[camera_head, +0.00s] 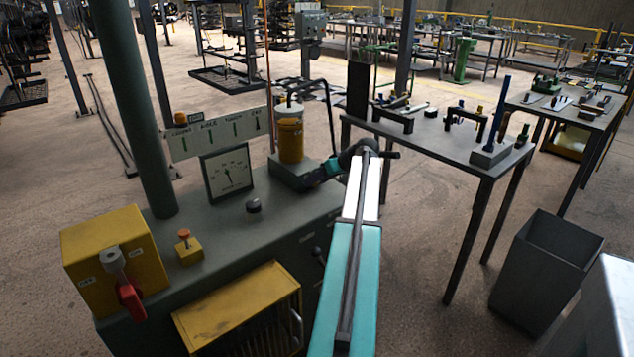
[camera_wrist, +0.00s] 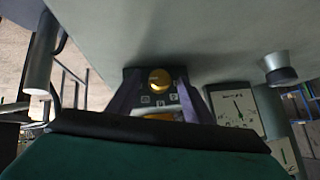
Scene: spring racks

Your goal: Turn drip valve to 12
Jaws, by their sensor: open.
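A round brass-yellow knob (camera_wrist: 160,80), which looks like the drip valve, shows in the wrist view on a dark block with small pale labels beside it. The label numbers and the knob's setting are too small to read. My gripper (camera_wrist: 157,75) is open, with one finger on each side of the knob; I cannot tell whether either touches it. In the head view my gripper (camera_head: 315,177) is beside the dark block (camera_head: 292,172) under a yellow cylinder (camera_head: 291,141) on the green machine. The knob is not discernible there.
A yellow box with a red handle (camera_head: 131,296) and an orange-topped button (camera_head: 184,237) are farther left. A work table (camera_head: 440,147) with tools stands right of my arm.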

